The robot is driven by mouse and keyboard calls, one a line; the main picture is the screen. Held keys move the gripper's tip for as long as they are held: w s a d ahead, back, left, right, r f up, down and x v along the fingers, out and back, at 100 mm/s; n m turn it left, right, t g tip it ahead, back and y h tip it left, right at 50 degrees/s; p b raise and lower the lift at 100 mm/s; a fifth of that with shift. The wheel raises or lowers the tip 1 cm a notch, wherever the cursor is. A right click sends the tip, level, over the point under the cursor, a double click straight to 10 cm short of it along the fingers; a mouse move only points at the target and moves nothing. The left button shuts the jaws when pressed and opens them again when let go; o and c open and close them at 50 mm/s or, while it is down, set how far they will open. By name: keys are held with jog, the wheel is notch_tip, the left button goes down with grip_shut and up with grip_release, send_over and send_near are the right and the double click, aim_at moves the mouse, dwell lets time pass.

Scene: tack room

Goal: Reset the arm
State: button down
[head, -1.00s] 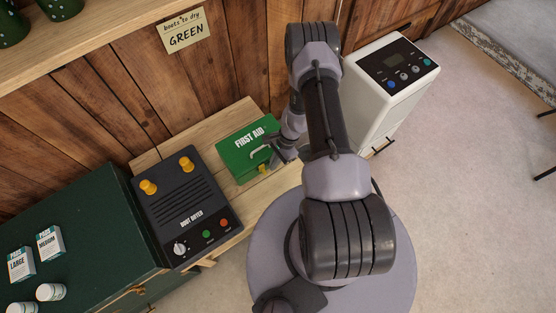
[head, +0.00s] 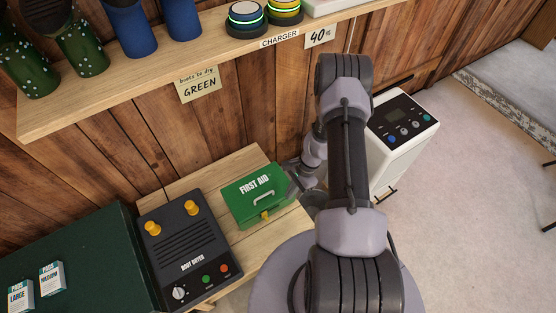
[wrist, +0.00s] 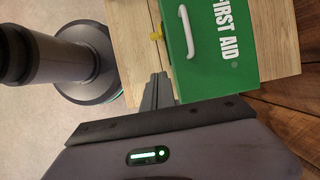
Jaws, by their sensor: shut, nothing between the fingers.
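My arm is folded in front of my body in the head view. My gripper (wrist: 157,90) is shut and empty in the wrist view, its narrow fingertips just beside the green first aid box. In the head view the gripper (head: 294,183) is small and partly hidden by my arm, at the box's right end. The green first aid box (head: 249,201) lies closed on the wooden bench, with a pale handle and a yellow latch; it also shows in the wrist view (wrist: 213,75).
A black boot dryer (head: 184,245) with yellow pegs stands left of the box. A white cabinet (head: 390,160) with a button panel stands behind my arm at right. Above, a wooden shelf (head: 210,62) holds boots and a charger. Open floor (head: 480,200) lies to the right.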

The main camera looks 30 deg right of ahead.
jog(key=w+a+r+n+t+h, duration=0.1)
jog(key=w+a+r+n, duration=0.15)
jog(key=r, duration=0.85)
jog(key=w+a+r+n+t, duration=0.1)
jog(key=a+r+n, duration=0.15)
jog(key=r, duration=0.85)
jog(key=w+a+r+n+t+h, duration=0.1)
jog(key=w+a+r+n, duration=0.15)
jog(key=r, duration=0.85)
jog(key=s+a+r+n+t, duration=0.1)
jog(key=s+a+r+n, duration=0.1)
jog(key=s+a+r, duration=0.3)
jog(key=s+a+r+n+t, duration=0.2)
jog(key=s+a+r, duration=0.3)
jog(key=s+r, duration=0.6)
jog(key=shift+s+r+n, duration=0.25)
jog(key=shift+s+n, duration=0.6)
jog(key=shift+s, duration=0.3)
jog(key=shift+a, duration=0.1)
